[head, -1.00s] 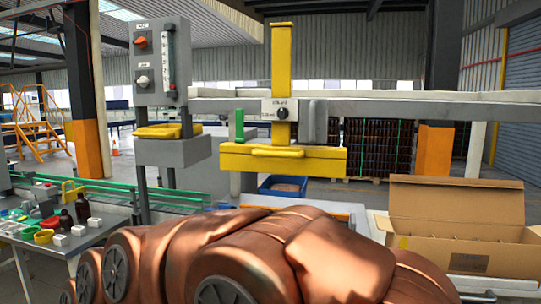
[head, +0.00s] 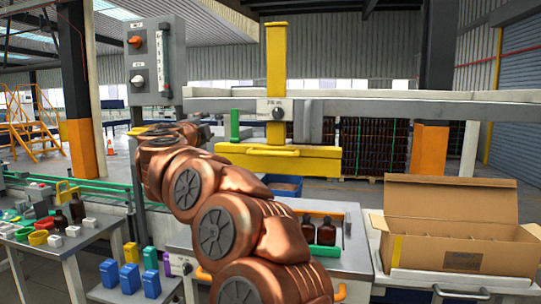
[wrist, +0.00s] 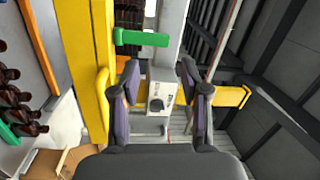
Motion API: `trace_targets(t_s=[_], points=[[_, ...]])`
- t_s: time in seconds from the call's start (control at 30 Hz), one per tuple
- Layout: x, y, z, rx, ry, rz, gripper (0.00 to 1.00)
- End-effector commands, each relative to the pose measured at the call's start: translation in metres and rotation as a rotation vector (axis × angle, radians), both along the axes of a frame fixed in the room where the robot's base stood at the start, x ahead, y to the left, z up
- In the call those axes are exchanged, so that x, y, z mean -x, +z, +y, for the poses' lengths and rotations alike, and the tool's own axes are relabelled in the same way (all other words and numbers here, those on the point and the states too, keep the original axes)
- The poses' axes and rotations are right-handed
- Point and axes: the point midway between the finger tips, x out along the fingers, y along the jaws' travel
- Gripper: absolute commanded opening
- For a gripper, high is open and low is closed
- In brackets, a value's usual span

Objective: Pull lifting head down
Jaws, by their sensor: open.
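The lifting head (head: 322,160) is a wide yellow block with a yellow handle (head: 275,151) on its front, under a grey crossbeam and a yellow upright post (head: 278,60). In the wrist view the lifting head (wrist: 85,50) runs down the left side, with its handle (wrist: 102,95) just left of my fingers. My gripper (wrist: 158,85) is open and empty, its fingers apart in front of a white knob plate (wrist: 160,97). No contact with the handle shows. In the head view my arm reaches up to the left of the head, and its gripper cannot be made out.
A green handle (head: 234,125) stands beside the lifting head. Amber bottles (head: 326,231) stand below it on the machine. A control box (head: 151,60) is at the left, an open carton (head: 450,215) at the right, and a table with blue bottles (head: 130,279) at the lower left.

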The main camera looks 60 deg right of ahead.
Motion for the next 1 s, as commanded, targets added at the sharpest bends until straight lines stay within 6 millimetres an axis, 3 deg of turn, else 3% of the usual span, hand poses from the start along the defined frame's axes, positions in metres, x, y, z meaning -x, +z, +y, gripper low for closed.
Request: trace_targets(t_s=[0.03, 0.1, 0.2, 0.33, 0.57, 1.0], points=[[0.017, -0.012, -0.024, -0.051, -0.094, -0.016, 0.45], [0.043, -0.029, -0.050, -0.118, -0.217, -0.031, 0.45], [0.074, -0.052, -0.073, -0.199, -0.356, -0.043, 0.45], [0.100, -0.072, -0.087, -0.264, -0.466, -0.049, 0.45], [0.111, -0.083, -0.103, -0.292, -0.512, -0.046, 0.45], [0.112, -0.092, -0.159, -0.288, -0.508, -0.047, 0.45]])
